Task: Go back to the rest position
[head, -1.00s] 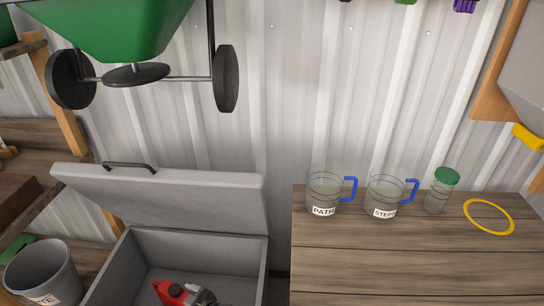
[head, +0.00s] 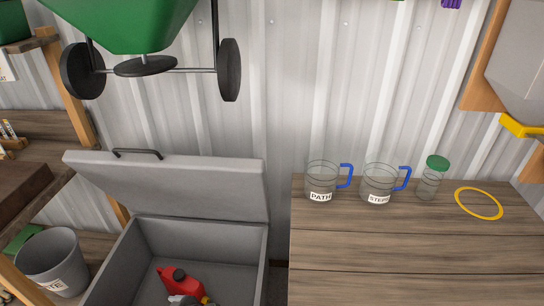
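Neither of my grippers and no part of my arms shows in the head view. Two clear jugs with blue handles, one labelled PATH (head: 321,183) and one labelled STEPS (head: 378,184), stand upright on the wooden bench (head: 400,245). A clear jar with a green lid (head: 431,180) stands to their right. A yellow ring (head: 479,204) lies flat on the bench at the right.
A grey chest (head: 135,262) stands open at the lower left, its lid (head: 170,187) raised. A red and dark object (head: 180,282) lies inside. A grey bucket (head: 52,262) stands left of it. A green spreader (head: 122,22) hangs above. The bench front is clear.

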